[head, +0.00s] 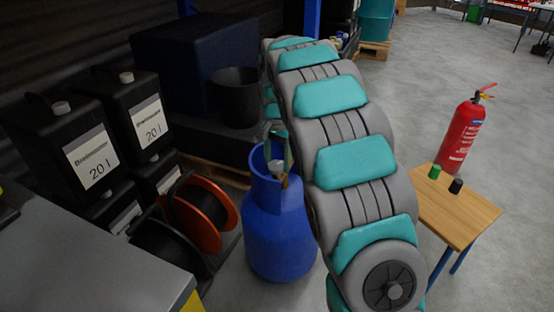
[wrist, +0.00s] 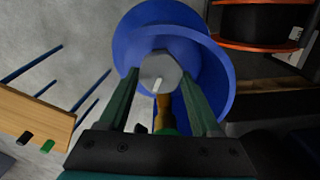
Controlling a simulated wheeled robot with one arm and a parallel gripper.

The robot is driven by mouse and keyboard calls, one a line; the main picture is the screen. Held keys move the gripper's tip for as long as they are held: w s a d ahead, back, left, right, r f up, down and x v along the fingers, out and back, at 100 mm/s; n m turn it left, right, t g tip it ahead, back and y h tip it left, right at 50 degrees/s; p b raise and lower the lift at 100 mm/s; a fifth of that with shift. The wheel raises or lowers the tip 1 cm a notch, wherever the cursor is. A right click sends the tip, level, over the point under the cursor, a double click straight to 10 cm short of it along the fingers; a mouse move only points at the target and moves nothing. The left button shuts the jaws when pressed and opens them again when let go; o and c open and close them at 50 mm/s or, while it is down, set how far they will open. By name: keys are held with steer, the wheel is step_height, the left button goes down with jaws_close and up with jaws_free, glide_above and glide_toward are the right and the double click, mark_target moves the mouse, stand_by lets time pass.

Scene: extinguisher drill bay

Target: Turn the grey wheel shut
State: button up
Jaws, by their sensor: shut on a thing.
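The blue gas bottle (head: 277,232) stands upright on the floor, with an open collar around its top. The grey wheel (wrist: 158,68) sits on its brass valve (wrist: 165,115) inside the collar. A white mark on the wheel points down in the wrist view. My gripper (wrist: 161,78) reaches into the collar from above, with its green fingers on either side of the wheel, shut on it. In the head view the wheel (head: 276,167) is small and partly hidden by a finger. My arm hides the bottle's right side there.
A wooden-topped table (head: 458,212) at right holds a red extinguisher (head: 463,137), a green cap (head: 434,171) and a black cap (head: 455,186). A cable reel (head: 201,213) and black canisters (head: 92,150) stand left of the bottle. Open floor lies beyond the table.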

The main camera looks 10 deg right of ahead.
mark_target(277, 164)
steer(key=shift+m, duration=1.1)
steer(key=o, duration=1.4)
steer(key=shift+r, duration=0.1)
step_height(277, 164, up, 8)
steer(key=shift+f, duration=0.25)
steer(key=shift+r, duration=0.1)
